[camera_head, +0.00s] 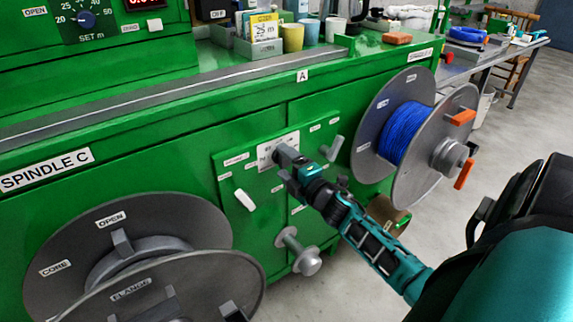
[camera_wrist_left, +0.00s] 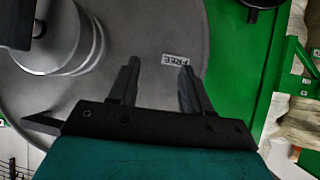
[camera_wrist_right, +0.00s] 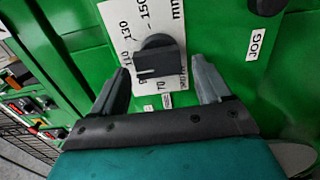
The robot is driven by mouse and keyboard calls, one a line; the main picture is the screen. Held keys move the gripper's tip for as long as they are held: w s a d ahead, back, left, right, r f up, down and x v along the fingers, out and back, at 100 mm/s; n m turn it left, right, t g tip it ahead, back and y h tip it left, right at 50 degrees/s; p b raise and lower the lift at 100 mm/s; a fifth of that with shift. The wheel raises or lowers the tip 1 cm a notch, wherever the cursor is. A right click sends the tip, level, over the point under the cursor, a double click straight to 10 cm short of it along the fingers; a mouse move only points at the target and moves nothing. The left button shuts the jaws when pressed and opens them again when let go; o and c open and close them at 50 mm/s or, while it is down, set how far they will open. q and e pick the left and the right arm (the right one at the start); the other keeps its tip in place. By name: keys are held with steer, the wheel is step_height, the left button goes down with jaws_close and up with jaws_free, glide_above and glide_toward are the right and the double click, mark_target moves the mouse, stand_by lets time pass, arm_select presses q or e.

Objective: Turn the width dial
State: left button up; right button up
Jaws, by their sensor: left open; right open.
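The width dial (camera_wrist_right: 158,58) is a black knob on a white scale plate (camera_wrist_right: 120,22) marked in mm, seen close up in the right wrist view. In the head view the plate (camera_head: 289,140) is on the green front panel, and my gripper covers part of it. My right gripper (camera_wrist_right: 160,72) is open, its fingertips on either side of the dial and slightly short of it; contact cannot be told. It also shows in the head view (camera_head: 284,168). My left gripper (camera_wrist_left: 159,66) is open and empty in front of a grey flange (camera_wrist_left: 150,30); it is outside the head view.
A spool of blue cable (camera_head: 405,130) with orange handles is right of the panel. A large grey reel (camera_head: 125,225) is at lower left. Pale levers (camera_head: 245,199) and a projecting spindle (camera_head: 306,262) are close to the right gripper. Cups and boxes stand on the machine top.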

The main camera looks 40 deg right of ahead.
arm_select(q)
steer(key=shift+r+p, duration=0.8)
arm_select(e)
steer(key=s+a, duration=0.1)
steer(key=s, duration=1.1)
steer(key=shift+s+a, duration=0.2)
steer(key=shift+s, duration=0.2)
steer(key=s+a+f+m+g+y, duration=0.1)
steer(key=s+a+f+m+g, duration=0.1)
steer(key=s+a+m+g, duration=0.65)
steer(key=s+a+f+m+g+y, duration=0.15)
steer(key=s+a+m+g, duration=0.45)
steer(key=a, duration=0.6)
arm_select(q)
steer(key=s+a+r+y+p, duration=0.1)
steer(key=a+r+p, duration=0.2)
steer(key=r+p, duration=0.3)
steer(key=p, duration=0.5)
steer(key=shift+s+r, duration=0.35)
steer(key=shift+r, duration=0.05)
arm_select(e)
steer(key=w+a+r+t+y, duration=0.1)
steer(key=w+a+r+t, duration=0.1)
steer(key=w+t, duration=0.5)
steer(key=shift+w+a, duration=0.2)
steer(key=shift+a, duration=0.3)
